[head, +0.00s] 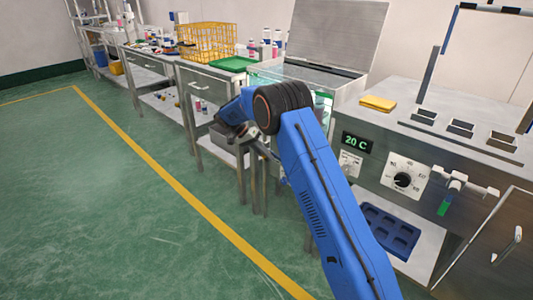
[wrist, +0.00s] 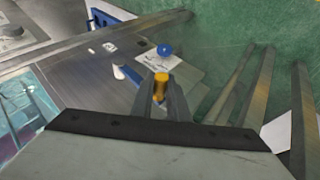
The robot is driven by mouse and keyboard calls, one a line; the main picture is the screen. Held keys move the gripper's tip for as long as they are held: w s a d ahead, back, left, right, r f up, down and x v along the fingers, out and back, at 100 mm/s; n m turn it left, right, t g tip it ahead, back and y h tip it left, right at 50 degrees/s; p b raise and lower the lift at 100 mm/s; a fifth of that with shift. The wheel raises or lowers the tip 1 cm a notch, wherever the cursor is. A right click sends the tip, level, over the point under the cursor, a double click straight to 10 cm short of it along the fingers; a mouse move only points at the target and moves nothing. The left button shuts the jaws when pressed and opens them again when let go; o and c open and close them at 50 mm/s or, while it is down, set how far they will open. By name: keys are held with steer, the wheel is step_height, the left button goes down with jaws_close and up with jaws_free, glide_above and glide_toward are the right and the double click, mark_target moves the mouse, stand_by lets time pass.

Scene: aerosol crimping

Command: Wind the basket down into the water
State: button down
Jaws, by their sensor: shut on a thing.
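In the wrist view my gripper (wrist: 161,92) is shut on an orange-yellow grip (wrist: 161,79), which looks like a crank's handle; the rest of the crank is mostly hidden. In the head view my wrist covers the grip and the fingertips. The steel water bath (head: 264,73) stands behind my arm with its lid (head: 338,30) raised. Pale blue water (wrist: 30,108) shows at the left of the wrist view. I cannot make out a basket in it, nor its height. A yellow wire basket (head: 207,43) stands on the bench farther back.
A blue ball-shaped knob (wrist: 164,49) sits just beyond the grip. The control panel's display (head: 357,142) reads 20 C, beside a dial (head: 404,180). A yellow cloth (head: 378,103) lies on the steel top. Table legs (wrist: 245,85) stand close by. The green floor at left is clear.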

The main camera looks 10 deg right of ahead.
steer(key=shift+f, duration=0.55)
steer(key=shift+s+f, duration=0.1)
steer(key=c, duration=1.7)
jaws_free()
steer(key=v, duration=1.7)
steer(key=shift+a, duration=0.1)
steer(key=shift+r, duration=0.25)
